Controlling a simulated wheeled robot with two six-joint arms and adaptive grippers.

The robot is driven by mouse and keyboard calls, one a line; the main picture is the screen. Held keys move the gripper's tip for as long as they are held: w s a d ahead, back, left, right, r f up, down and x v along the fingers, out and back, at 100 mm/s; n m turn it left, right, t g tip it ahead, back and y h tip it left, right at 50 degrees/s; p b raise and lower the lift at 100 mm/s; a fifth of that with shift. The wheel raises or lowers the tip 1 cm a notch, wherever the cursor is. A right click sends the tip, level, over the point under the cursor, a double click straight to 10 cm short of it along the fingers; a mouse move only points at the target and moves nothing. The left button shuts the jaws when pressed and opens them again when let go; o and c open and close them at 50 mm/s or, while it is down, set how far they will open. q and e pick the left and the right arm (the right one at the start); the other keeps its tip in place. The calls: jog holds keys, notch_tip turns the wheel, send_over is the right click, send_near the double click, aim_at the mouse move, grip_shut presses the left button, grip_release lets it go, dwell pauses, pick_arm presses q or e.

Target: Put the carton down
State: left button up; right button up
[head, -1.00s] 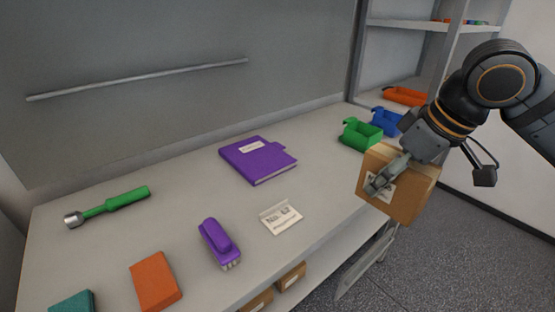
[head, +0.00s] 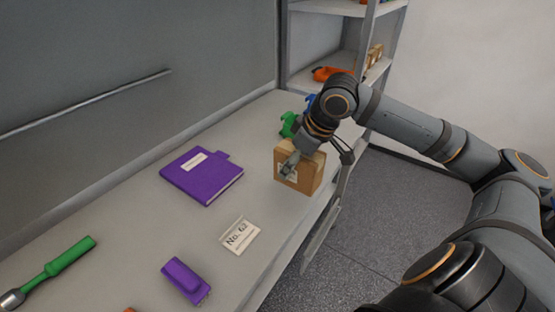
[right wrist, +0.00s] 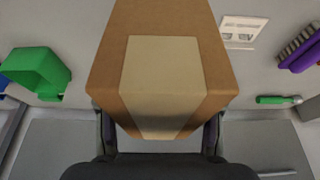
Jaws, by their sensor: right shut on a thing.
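The brown cardboard carton (head: 309,173) is at the right end of the grey worktop (head: 150,240), close to its front edge. My right gripper (head: 290,164) is shut on it, with a finger against the labelled face. In the right wrist view the carton (right wrist: 163,15) sits between both fingers, with a pale tape strip across it. It looks upright. I cannot tell whether its base touches the worktop or hangs slightly above it. My left gripper is not in view.
A green bin (head: 287,124) and a blue bin (head: 311,101) stand behind the carton. A purple binder (head: 200,173), a "No. 62" card (head: 239,236), a purple brush (head: 186,280) and a green-handled tool (head: 67,258) lie to the left. The worktop between binder and carton is clear.

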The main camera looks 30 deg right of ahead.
jog(key=p, duration=0.3)
jog(key=shift+r, duration=0.3)
jog(key=shift+w+d+f, duration=0.1)
jog(key=shift+w+f, duration=0.3)
jog(key=shift+f, duration=0.15)
jog(key=shift+w+d+f, duration=0.15)
jog(key=shift+w, duration=0.35)
jog(key=shift+w+f+p, duration=0.3)
jog(key=shift+w+p, duration=0.2)
jog(key=shift+p, duration=0.05)
jog(key=w+f, duration=0.1)
jog(key=f, duration=0.1)
jog(key=w+f, duration=0.1)
jog(key=w, duration=0.1)
jog(key=w+f, duration=0.1)
jog(key=f, duration=0.1)
jog(key=shift+w+d+f, duration=0.2)
jog(key=shift+d+f, duration=0.05)
jog(key=shift+f, duration=0.05)
jog(key=shift+w+f+p, duration=0.15)
jog(key=shift+f+p, duration=0.45)
jog(key=shift+f, duration=0.8)
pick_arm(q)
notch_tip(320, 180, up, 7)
pick_arm(e)
jog(key=shift+f, duration=0.4)
